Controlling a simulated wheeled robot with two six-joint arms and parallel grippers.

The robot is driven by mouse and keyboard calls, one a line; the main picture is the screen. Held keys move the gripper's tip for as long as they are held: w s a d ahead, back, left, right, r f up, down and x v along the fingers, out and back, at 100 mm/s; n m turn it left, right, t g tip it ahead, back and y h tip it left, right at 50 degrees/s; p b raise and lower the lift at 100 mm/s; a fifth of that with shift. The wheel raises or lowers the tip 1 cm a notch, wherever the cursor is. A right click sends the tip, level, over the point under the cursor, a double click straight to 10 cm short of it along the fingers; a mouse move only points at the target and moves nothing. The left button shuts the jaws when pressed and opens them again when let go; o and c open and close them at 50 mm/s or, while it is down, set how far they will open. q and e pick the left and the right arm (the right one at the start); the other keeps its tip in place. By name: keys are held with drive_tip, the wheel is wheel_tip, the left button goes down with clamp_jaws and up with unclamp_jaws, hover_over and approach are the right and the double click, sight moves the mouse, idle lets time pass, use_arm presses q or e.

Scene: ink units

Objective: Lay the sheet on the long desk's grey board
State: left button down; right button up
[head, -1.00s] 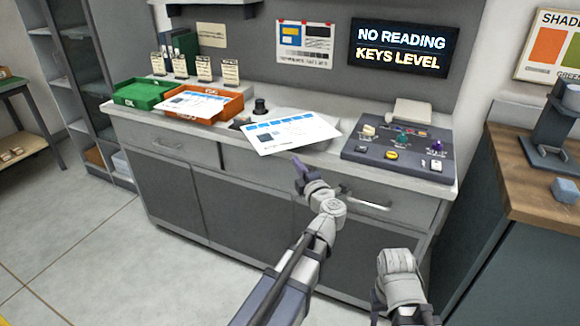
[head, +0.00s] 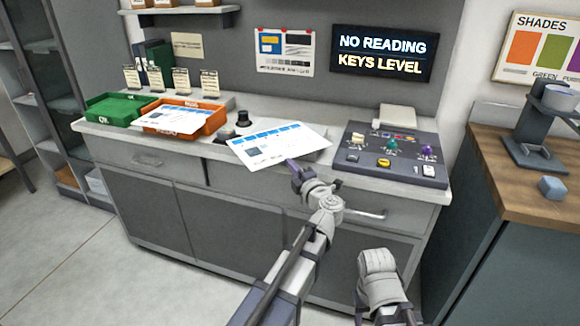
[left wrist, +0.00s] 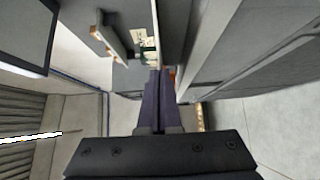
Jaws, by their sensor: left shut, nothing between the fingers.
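A white printed sheet (head: 275,146) with a blue strip lies at the front of the long desk (head: 165,143). Its near left corner reaches the desk's front edge. A pale grey flat piece (head: 322,154) shows past its right end; I cannot tell whether it is the grey board. My left gripper (head: 292,164) is shut and empty, just in front of the sheet's near edge; I cannot tell whether they touch. Its closed purple fingers also show in the left wrist view (left wrist: 158,85), where I do not make out the sheet.
An orange tray (head: 214,121) with another sheet (head: 173,117) and a green tray (head: 118,107) stand left on the desk. A dark knob (head: 243,118) stands behind the sheet. A key panel (head: 388,160) is to the right. A wooden-topped bench (head: 490,165) stands further right.

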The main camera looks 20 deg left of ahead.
sight(298, 153)
use_arm(q)
drive_tip(key=w, duration=0.7)
drive_tip(key=shift+w+d, duration=0.1)
drive_tip(key=shift+w, duration=0.05)
